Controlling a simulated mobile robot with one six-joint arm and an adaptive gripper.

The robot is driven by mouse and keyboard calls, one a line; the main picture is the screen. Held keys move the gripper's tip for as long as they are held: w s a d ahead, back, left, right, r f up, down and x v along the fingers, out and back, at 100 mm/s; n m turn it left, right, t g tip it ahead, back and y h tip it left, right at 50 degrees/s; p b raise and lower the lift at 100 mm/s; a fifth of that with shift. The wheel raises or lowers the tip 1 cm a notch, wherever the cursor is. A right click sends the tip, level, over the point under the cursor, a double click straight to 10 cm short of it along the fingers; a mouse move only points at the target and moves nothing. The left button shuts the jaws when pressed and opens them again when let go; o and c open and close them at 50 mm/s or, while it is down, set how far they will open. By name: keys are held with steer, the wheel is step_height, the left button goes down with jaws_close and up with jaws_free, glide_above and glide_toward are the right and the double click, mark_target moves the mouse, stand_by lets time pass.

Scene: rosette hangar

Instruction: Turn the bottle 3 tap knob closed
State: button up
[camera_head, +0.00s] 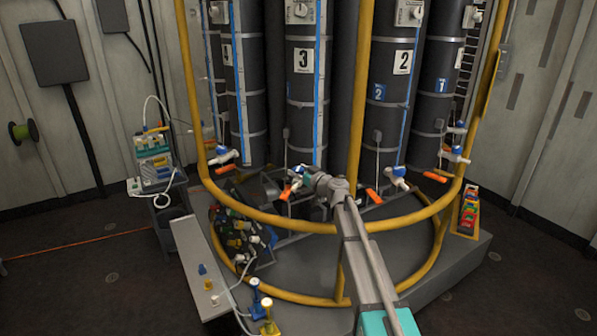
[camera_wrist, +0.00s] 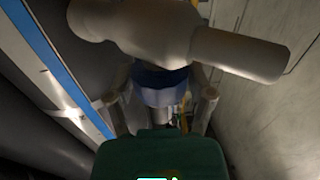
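The bottle marked 3 (camera_head: 303,100) is a tall dark cylinder with a blue stripe, behind the yellow rail. Its tap (camera_head: 296,172) is low in front of it, partly hidden by my arm, with an orange piece (camera_head: 286,194) beside it. My gripper (camera_head: 297,182) is at this tap. In the wrist view, the tap's pale body (camera_wrist: 185,35) crosses the top, with a blue part (camera_wrist: 160,82) below it. My gripper's fingers (camera_wrist: 160,98) stand on either side of the blue part. Their tips are partly hidden, so I cannot tell whether they touch it.
A yellow tubular rail (camera_head: 270,220) rings the bottles, with an upright (camera_head: 360,110) close to my arm. Bottle 2 (camera_head: 396,90) and its tap (camera_head: 397,178) are to the right. A grey bench (camera_head: 197,262) and cluttered gear (camera_head: 236,228) are at left. The floor (camera_head: 90,275) is open at far left.

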steer(key=c, duration=0.6)
steer(key=shift+o, duration=0.2)
